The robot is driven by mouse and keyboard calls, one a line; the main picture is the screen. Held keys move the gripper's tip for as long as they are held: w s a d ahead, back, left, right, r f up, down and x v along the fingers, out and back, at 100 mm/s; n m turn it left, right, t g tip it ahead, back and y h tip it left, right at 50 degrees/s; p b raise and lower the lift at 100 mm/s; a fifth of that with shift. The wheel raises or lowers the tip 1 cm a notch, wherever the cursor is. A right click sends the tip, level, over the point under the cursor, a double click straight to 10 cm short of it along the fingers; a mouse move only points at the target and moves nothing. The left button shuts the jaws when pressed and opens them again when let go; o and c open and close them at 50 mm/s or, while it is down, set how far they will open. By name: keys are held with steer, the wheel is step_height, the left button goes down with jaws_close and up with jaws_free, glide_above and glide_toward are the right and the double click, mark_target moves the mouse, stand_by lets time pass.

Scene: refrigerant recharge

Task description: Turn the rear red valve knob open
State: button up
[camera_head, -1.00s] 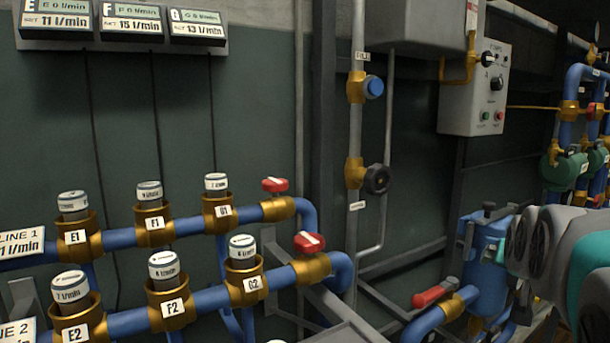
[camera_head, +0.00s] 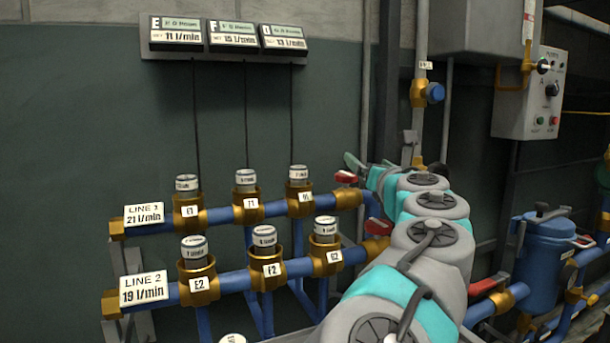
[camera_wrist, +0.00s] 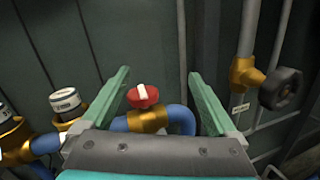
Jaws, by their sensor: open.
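The rear red valve knob (camera_head: 346,178) sits on a brass valve at the right end of the upper blue pipe, marked LINE 1. In the wrist view the red knob (camera_wrist: 143,98), with a white bar on top, lies between my two green fingers, nearer the left one. My gripper (camera_wrist: 158,78) is open and empty, with clear gaps on both sides of the knob. In the head view my gripper (camera_head: 368,166) is just right of the knob and partly hidden by my arm.
Brass fittings with gauges, such as G1 (camera_head: 299,198), line both pipes to the left. A vertical grey pipe with a black knob (camera_wrist: 281,89) stands close on the right. A blue tank (camera_head: 546,262) and a red-handled valve (camera_head: 483,287) are farther right.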

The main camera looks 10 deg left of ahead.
mark_target(349, 178)
steer(key=a+f+n, duration=0.1)
steer(key=f, duration=0.1)
steer(key=a+f+n+g, duration=0.1)
steer(key=a+n, duration=0.1)
steer(key=shift+s+a+f+g+y, duration=0.2)
steer(key=shift+f+g+y, duration=0.1)
steer(key=shift+f+y, duration=0.1)
steer(key=p+x, duration=0.1)
steer(key=x, duration=0.6)
steer(key=shift+w+r+p, duration=0.15)
steer(key=shift+w+p, duration=0.15)
steer(key=shift+w, duration=0.05)
steer(key=shift+d, duration=0.1)
steer(key=c, duration=1.4)
